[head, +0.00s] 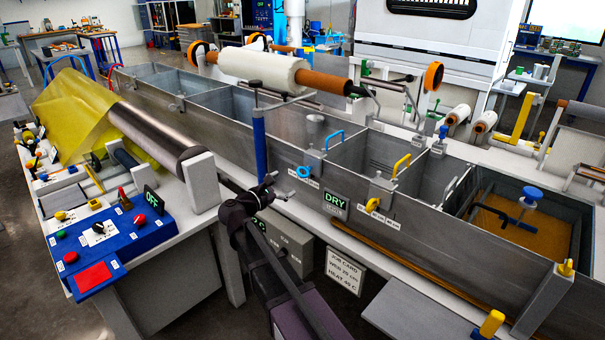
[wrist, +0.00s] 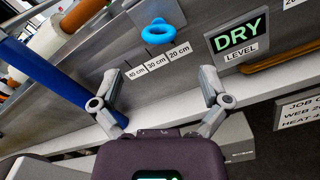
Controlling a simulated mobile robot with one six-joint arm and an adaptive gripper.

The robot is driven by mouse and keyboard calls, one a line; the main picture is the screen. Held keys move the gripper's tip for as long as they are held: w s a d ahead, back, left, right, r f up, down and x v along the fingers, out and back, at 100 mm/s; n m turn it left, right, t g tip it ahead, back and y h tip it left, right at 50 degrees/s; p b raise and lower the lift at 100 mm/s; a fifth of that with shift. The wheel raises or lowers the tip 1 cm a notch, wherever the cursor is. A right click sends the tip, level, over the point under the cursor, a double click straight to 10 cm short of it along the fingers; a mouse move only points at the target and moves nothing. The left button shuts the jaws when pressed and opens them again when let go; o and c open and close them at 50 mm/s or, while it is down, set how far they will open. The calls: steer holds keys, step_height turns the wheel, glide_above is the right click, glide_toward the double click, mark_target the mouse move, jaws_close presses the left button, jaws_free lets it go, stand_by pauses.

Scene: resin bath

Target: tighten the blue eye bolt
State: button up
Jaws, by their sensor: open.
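The blue eye bolt (head: 303,171) is a ring on a small bracket on the front wall of the grey bath (head: 285,150). In the wrist view the blue eye bolt (wrist: 157,32) is at the top, a little left of centre, above a strip marked 40 cm, 30 cm and 20 cm. My gripper (head: 272,183) is in front of the bath wall, left of the bolt in the head view. In the wrist view my gripper (wrist: 159,80) has its fingers spread and empty. The bolt lies beyond the fingertips, apart from them.
A blue post (head: 260,145) stands left of the bolt, also in the wrist view (wrist: 45,78). A DRY sign (head: 335,199) is to the right. A yellow ring bolt (head: 372,205) sits farther right. A white ledge (head: 280,206) runs below.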

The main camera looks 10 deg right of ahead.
mark_target(303, 171)
steer(key=shift+x, duration=4.35)
steer(key=shift+c, duration=0.2)
steer(key=c, duration=1.1)
